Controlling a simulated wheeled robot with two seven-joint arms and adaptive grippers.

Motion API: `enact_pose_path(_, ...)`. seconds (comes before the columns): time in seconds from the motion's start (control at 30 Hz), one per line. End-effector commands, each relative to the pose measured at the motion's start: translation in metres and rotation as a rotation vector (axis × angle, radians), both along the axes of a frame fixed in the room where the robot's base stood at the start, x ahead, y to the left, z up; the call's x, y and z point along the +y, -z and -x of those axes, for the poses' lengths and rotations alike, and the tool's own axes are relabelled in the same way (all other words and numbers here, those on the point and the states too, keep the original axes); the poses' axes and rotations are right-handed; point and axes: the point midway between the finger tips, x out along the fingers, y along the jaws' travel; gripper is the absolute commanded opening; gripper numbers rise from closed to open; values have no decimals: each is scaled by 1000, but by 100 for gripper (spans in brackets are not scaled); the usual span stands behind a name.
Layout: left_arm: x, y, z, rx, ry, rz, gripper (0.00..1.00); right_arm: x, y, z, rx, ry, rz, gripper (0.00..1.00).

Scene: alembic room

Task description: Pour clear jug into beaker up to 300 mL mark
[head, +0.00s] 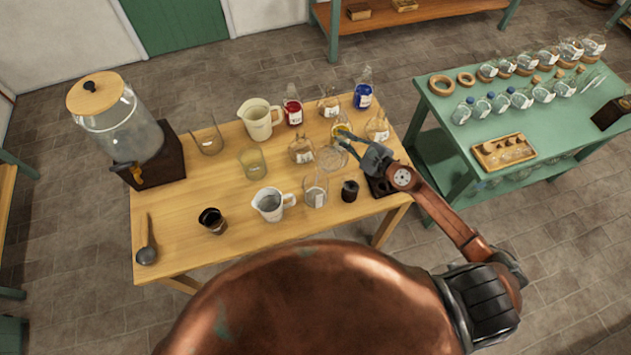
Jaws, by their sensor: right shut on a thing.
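A small white jug (268,205) with greyish clear contents stands upright near the front middle of the wooden table, and a larger cream jug (257,122) stands behind. I cannot tell for certain which is the clear jug. My right gripper (346,136) is at the table's right, shut on a glass vessel with yellowish contents (341,130), partly hidden by the fingers. My left gripper is out of view.
Red (293,112) and blue (363,97) bottles stand at the back. A clear round glass (333,158) is just below my right gripper. A dark cup (212,220), black jar (350,191) and ladle (146,245) are in front. A large dispenser (120,128) stands left.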

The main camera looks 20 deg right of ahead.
Motion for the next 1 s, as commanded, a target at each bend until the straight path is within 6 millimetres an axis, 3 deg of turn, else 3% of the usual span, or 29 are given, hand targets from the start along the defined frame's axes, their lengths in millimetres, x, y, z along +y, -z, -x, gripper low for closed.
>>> enact_pose_path(1.0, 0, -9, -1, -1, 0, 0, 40, 7, -13, 4, -49, 0, 56, 0)
